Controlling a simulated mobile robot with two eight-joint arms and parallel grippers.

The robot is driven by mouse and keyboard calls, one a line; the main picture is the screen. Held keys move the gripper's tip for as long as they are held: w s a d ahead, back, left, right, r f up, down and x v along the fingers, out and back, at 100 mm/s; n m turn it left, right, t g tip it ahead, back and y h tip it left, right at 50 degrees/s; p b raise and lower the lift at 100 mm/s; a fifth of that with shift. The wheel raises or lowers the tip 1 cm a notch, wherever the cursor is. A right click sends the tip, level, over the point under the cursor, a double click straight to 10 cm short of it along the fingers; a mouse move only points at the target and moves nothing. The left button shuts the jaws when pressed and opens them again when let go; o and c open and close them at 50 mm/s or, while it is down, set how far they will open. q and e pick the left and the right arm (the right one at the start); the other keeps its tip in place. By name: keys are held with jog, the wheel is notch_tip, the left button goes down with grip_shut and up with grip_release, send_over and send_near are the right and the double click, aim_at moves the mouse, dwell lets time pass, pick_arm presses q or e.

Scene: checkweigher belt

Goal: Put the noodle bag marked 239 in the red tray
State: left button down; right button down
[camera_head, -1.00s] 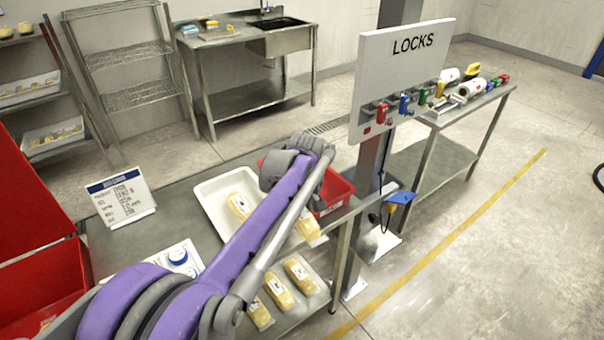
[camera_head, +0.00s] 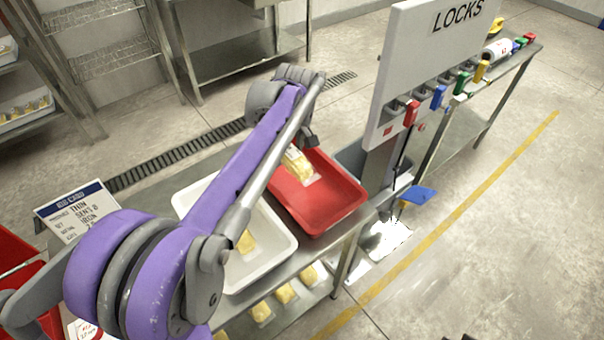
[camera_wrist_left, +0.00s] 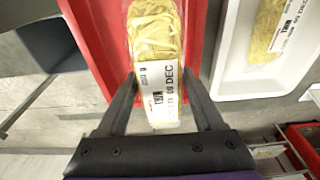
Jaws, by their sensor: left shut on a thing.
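My left gripper (camera_head: 305,142) is shut on a yellow noodle bag (camera_head: 299,165) in a clear wrapper. The bag is over the far left part of the red tray (camera_head: 328,208); I cannot tell whether it touches the floor of the tray. In the left wrist view, the bag (camera_wrist_left: 156,40) lies lengthwise between the fingers (camera_wrist_left: 160,85), with the red tray (camera_wrist_left: 88,25) behind it. Its white label shows "09 DEC"; I cannot make out 239. No other bag shows in the red tray.
A white tray (camera_head: 285,262) stands left of the red tray, with a noodle bag (camera_head: 246,242) in it, partly behind my arm. Several bags (camera_head: 286,293) lie on the lower shelf. The LOCKS board (camera_head: 425,60) rises at right.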

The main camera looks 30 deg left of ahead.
pick_arm(q)
jog(key=shift+f, duration=0.35)
send_over(289, 184)
jog(key=f, duration=0.4)
jog(key=shift+s+d+f, duration=0.15)
jog(key=shift+s+d, duration=0.1)
jog(key=shift+d, duration=0.05)
jog(key=shift+f+b, duration=0.35)
jog(key=shift+f, duration=2.05)
jog(key=shift+f, duration=0.1)
jog(key=shift+c, duration=1.5)
grip_release()
jog(key=r, duration=0.4)
jog(key=d+r, duration=0.1)
jog(key=r, duration=0.3)
jog(key=r+p, duration=0.1)
jog(key=r, duration=0.3)
jog(key=shift+s+d, duration=0.3)
jog(key=shift+d, duration=0.05)
